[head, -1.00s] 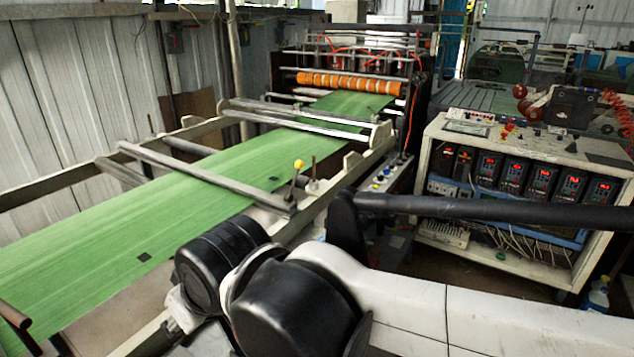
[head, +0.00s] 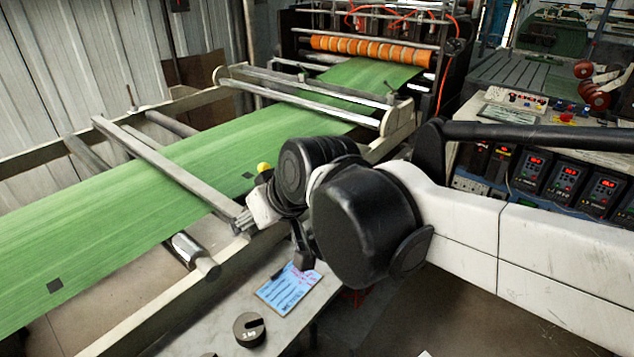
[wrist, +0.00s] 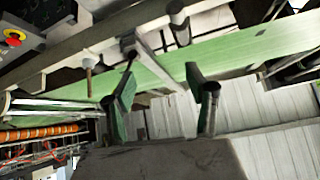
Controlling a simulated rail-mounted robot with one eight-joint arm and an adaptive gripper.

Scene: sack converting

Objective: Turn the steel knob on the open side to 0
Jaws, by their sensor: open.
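My gripper (wrist: 162,82) shows in the wrist view with its two fingers apart and nothing between them. In the head view my arm reaches over the near rail of the green web (head: 130,210), and its wrist hides part of that rail. A yellow ball (head: 263,167) shows just behind my wrist. I cannot make out the steel knob or its scale for certain in either view. A thin upright post with a tan top (wrist: 88,62) stands by the frame in the wrist view, apart from my fingers; I cannot tell what it is.
Crossbars (head: 165,170) span the web. A control cabinet (head: 560,170) stands at right. A red stop button (wrist: 14,37) shows in the wrist view.

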